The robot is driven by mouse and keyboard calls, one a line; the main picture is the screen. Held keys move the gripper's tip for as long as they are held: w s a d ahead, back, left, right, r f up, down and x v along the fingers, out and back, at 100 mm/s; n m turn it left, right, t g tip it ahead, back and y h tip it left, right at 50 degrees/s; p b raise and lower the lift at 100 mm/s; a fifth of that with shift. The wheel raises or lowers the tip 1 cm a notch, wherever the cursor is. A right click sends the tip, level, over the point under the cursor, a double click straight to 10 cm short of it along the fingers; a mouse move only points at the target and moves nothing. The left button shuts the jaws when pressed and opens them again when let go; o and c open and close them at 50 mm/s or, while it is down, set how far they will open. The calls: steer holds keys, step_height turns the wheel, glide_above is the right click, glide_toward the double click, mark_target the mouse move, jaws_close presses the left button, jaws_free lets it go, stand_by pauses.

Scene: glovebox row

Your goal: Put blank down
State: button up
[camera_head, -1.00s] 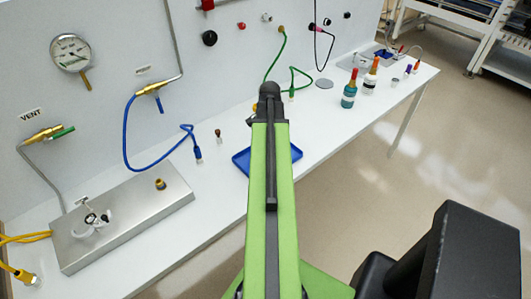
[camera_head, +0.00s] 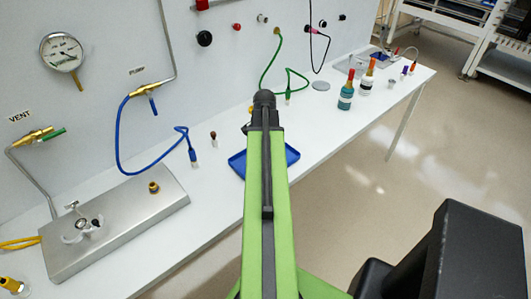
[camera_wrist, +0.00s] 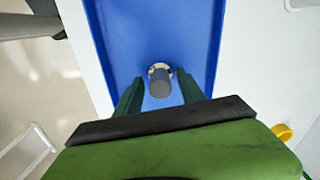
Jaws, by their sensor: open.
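The blank, a short grey cylinder with a shiny metal end (camera_wrist: 160,83), is over or on the floor of the blue tray (camera_wrist: 113,22) in the wrist view. Whether it rests on the tray floor is hard to tell. My gripper (camera_wrist: 159,78) is open, with one dark green finger on each side of the blank and visible gaps between. In the head view the blue tray (camera_head: 292,155) shows on the white bench beside my arm. My arm hides the blank and the fingers there.
A yellow ring (camera_wrist: 283,131) lies beside the tray. A metal box (camera_head: 120,222) and a blue hose (camera_head: 118,140) are to the left on the bench. Several bottles, including a teal one (camera_head: 346,98), stand to the right. The panel wall (camera_head: 110,45) rises behind.

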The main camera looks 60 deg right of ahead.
step_height(320, 180, up, 12)
steer(key=p, duration=1.2)
steer(key=shift+r, duration=0.15)
steer(key=w+a+n, duration=0.5)
steer(key=w+a, duration=0.4)
steer(key=a, duration=0.4)
steer(key=w+a+n, duration=0.6)
steer(key=w+a, duration=0.4)
steer(key=a, duration=0.2)
steer(key=w+a+n, duration=0.2)
steer(key=a+n, duration=0.7)
steer(key=a, duration=1.6)
steer(key=shift+w, duration=0.25)
steer(key=shift+a, duration=0.1)
